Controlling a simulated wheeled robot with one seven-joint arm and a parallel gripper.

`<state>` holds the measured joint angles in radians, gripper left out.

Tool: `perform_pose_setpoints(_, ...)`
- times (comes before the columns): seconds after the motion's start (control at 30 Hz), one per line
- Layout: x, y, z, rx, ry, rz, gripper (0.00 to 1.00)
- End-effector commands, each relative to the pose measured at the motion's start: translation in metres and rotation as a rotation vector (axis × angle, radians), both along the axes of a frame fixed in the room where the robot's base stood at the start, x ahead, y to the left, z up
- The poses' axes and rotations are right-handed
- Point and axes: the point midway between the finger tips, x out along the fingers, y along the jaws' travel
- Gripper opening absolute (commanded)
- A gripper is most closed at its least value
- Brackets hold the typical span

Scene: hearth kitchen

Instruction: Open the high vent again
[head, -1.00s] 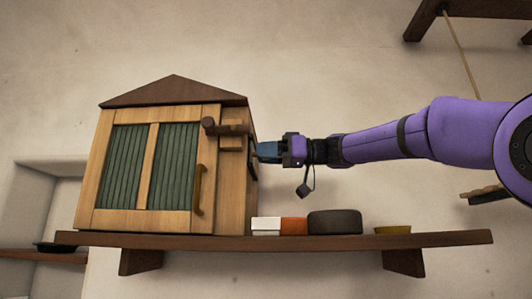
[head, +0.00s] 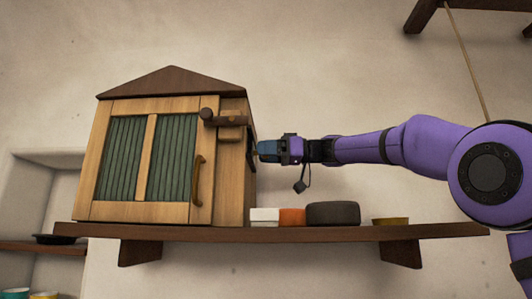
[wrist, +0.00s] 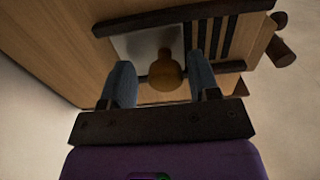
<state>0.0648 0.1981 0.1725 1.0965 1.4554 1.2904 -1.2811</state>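The wooden cabinet (head: 177,213) has its vent on the right side face. In the wrist view, the vent shows as a pale sliding plate (wrist: 138,43) between dark rails, with a round brass knob (wrist: 165,73). Dark slots (wrist: 217,38) show beside the plate, to its right. My gripper (wrist: 162,86) is open, with one blue-grey finger on each side of the knob. Small gaps seem to remain between fingers and knob. In the head view, my gripper (head: 260,150) is at the cabinet's right side, and its fingertips and the knob are hard to make out.
The cabinet's front door (head: 152,160) is shut, with a turn latch (head: 222,119) at its upper right. On the shelf (head: 310,233), right of the cabinet, are a white block (head: 264,215), an orange block (head: 292,216), a dark round item (head: 333,214) and a yellow dish (head: 390,221).

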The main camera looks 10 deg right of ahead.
Motion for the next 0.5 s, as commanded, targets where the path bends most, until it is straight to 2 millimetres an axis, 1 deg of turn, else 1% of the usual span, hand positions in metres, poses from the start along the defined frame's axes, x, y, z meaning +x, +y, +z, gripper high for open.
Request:
perform_pose_setpoints(0.17, -0.001, 0.000, 0.000, -0.001, 0.000, 0.002, 0.56)
perform_pose_setpoints(0.27, -0.001, -0.005, 0.000, -0.001, 0.000, 0.001, 0.56)
perform_pose_setpoints(0.37, -0.003, -0.017, 0.000, -0.002, 0.000, -0.001, 0.56)
perform_pose_setpoints(0.5, -0.008, -0.043, 0.000, -0.002, -0.001, -0.002, 0.56)
